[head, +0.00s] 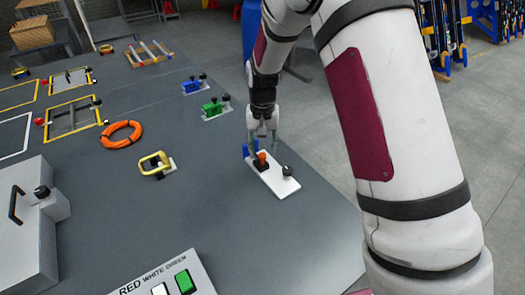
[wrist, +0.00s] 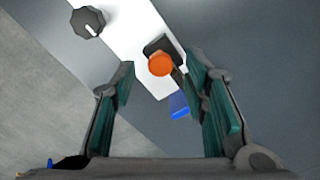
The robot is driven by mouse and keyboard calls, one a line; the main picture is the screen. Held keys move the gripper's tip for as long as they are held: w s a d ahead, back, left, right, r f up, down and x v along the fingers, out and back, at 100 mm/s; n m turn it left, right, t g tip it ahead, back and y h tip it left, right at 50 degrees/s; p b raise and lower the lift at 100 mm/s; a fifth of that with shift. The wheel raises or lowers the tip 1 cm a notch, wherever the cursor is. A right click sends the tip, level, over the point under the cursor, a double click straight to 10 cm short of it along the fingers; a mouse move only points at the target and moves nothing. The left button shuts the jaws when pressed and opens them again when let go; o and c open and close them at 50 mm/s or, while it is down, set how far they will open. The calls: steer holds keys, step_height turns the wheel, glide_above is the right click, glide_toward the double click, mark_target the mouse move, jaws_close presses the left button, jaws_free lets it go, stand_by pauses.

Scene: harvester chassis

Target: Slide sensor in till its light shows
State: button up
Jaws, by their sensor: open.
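A white plate (head: 283,186) lies on the grey table and carries a black block with an orange round top (head: 262,155), a blue piece (head: 246,149) at its far end and a black knob (head: 288,171) at its near end. I cannot tell for sure which part is the sensor; no lit light shows. My gripper (head: 263,138) points down over the orange top. In the wrist view its open fingers (wrist: 160,75) stand apart, the orange top (wrist: 161,64) between or just beyond the tips, and the blue piece (wrist: 178,105) beside the right finger. Contact is unclear.
A yellow-handled part (head: 155,164), an orange ring (head: 121,134) and green (head: 213,107) and blue (head: 194,85) parts stand to the left. A button box (head: 170,278) is at the front. The table's right edge runs close to the plate.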

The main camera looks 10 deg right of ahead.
mark_target(263, 155)
step_height(263, 155, up, 10)
steer(key=shift+r, duration=0.2)
stand_by(0.7)
